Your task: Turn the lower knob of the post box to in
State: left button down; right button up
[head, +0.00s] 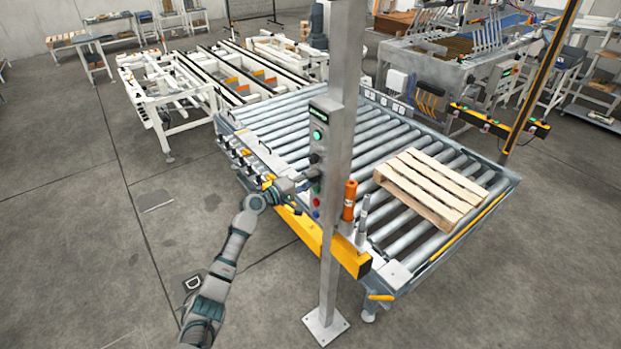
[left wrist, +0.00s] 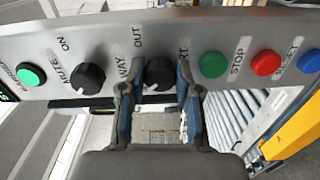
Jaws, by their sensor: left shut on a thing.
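The post box (head: 319,135) is a grey panel on the tall steel post. In the left wrist view its panel runs across the top, with the black upper knob (left wrist: 88,79) marked MUTE and ON. The black lower knob (left wrist: 159,75) sits between the fingers of my left gripper (left wrist: 157,92), which is shut on it. Letters reading WAY and OUT show beside this knob; a finger partly covers the label on its other side. I cannot tell exactly where the knob points. In the head view my left gripper (head: 303,184) reaches the box from the left. My right gripper is not in view.
On the same panel are a lit green button (left wrist: 31,74), a green button (left wrist: 213,64), a red button (left wrist: 265,62) and a blue button (left wrist: 310,62). Behind the post (head: 341,110) lies a roller conveyor (head: 285,125) with a wooden pallet (head: 432,187).

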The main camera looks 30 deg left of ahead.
pick_arm(q)
jog(key=shift+a+r, duration=0.15)
jog(key=shift+a, duration=0.05)
jog(key=c, duration=1.1)
grip_release()
jog(key=shift+o, duration=1.4)
jog(key=shift+w, duration=0.15)
jog(key=v, duration=1.2)
jog(key=shift+w+a+f, duration=0.15)
jog(key=shift+a+f, duration=0.1)
jog(key=shift+f, duration=0.15)
jog(key=shift+d, duration=0.1)
